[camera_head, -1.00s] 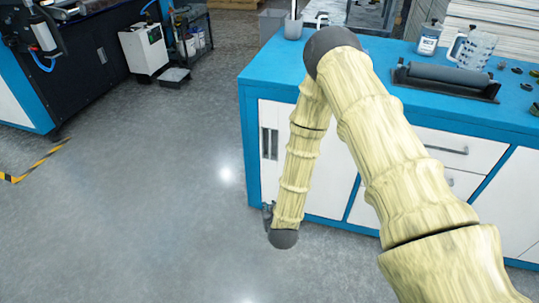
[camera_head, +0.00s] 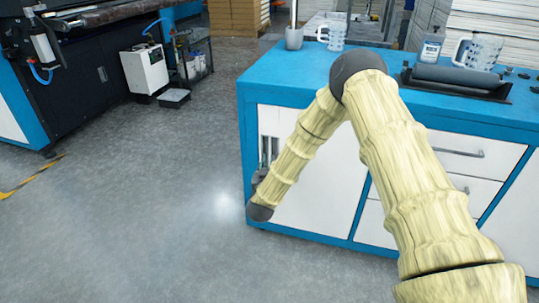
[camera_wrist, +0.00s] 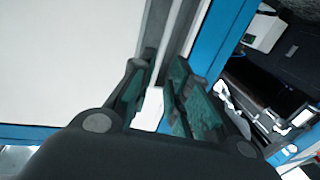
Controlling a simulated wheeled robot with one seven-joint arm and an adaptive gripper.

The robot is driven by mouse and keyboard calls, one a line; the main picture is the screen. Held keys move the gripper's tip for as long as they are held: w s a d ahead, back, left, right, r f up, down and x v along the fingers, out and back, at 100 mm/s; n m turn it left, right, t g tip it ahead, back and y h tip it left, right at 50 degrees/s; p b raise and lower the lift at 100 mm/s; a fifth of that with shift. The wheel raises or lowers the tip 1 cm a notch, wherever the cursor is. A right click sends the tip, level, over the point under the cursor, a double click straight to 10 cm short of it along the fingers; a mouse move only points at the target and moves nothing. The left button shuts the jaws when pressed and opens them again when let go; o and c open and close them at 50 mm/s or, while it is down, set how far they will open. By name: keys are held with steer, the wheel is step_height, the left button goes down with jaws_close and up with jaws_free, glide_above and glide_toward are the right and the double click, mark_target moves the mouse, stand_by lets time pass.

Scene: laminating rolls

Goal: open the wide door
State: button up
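The wide white door (camera_head: 320,190) is at the left end of the blue cabinet's front and looks closed. It fills the upper left of the wrist view (camera_wrist: 70,60). Its upright handle (camera_head: 268,147) is near the door's left edge; the wrist view shows grey upright strips there (camera_wrist: 156,25). My gripper (camera_head: 262,175) is at the handle's lower end, partly hidden by my arm. In the wrist view my gripper (camera_wrist: 160,66) is open, its fingertips close to the grey strips with white showing between them. I cannot tell whether they touch.
The blue cabinet top (camera_head: 290,70) holds a grey cup (camera_head: 294,38), a roller on a dark stand (camera_head: 455,78), a bottle (camera_head: 430,48) and clear jugs. White drawers (camera_head: 470,150) are right of the door.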

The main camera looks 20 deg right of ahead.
mark_target(270, 151)
steer(key=b+x, duration=0.1)
steer(key=x, duration=0.6)
steer(key=shift+w+d, duration=0.1)
steer(key=shift+w, duration=0.2)
jaws_close()
